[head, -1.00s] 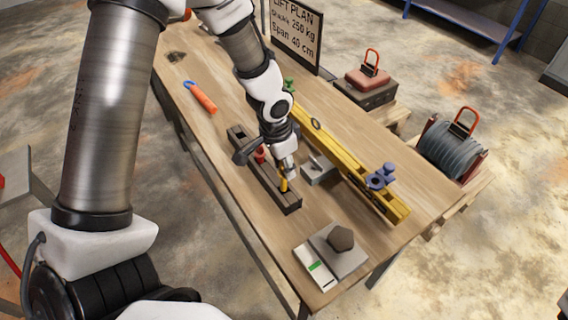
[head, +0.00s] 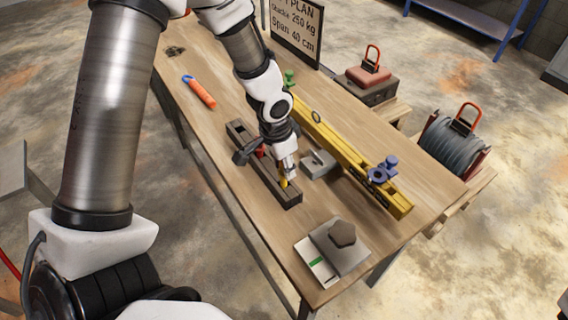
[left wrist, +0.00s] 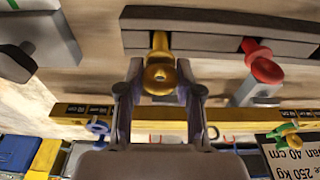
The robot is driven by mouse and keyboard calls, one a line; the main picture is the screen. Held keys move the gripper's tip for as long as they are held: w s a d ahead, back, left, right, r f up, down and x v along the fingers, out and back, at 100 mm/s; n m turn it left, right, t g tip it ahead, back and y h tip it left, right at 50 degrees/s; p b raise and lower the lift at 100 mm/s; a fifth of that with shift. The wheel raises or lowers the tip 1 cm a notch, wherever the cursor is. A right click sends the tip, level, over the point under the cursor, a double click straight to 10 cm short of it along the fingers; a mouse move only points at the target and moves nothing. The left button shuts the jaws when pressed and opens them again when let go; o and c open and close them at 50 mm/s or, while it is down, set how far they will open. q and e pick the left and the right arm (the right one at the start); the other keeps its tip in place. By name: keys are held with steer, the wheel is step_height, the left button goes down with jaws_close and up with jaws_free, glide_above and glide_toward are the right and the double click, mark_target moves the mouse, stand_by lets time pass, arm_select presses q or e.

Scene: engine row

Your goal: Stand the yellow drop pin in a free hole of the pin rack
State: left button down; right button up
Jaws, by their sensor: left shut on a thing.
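The dark pin rack (head: 285,197) lies on the wooden bench as a long low block. A red pin (head: 261,152) stands in it; it also shows in the left wrist view (left wrist: 264,66). My left gripper (head: 287,176) is shut on the yellow drop pin (head: 284,184) over the near end of the rack. In the left wrist view the pin's ringed yellow head (left wrist: 159,72) sits between my fingers, and its shank reaches the rack's slotted side (left wrist: 215,40). I cannot tell how deep the tip is in a hole. My right gripper is out of view.
A yellow beam (head: 350,151) with a blue shackle (head: 381,172) lies right of the rack. A grey block (head: 318,164) sits between them. A grey plate with a dark knob (head: 342,234) is near the front edge. An orange-handled tool (head: 201,94) lies behind left.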

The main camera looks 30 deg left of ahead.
arm_select(q)
steer(key=shift+f+b, duration=0.7)
steer(key=shift+f, duration=0.15)
steer(key=c, duration=0.7)
jaws_free()
step_height(320, 180, up, 12)
steer(key=s, duration=0.1)
steer(key=shift+s+a, duration=0.35)
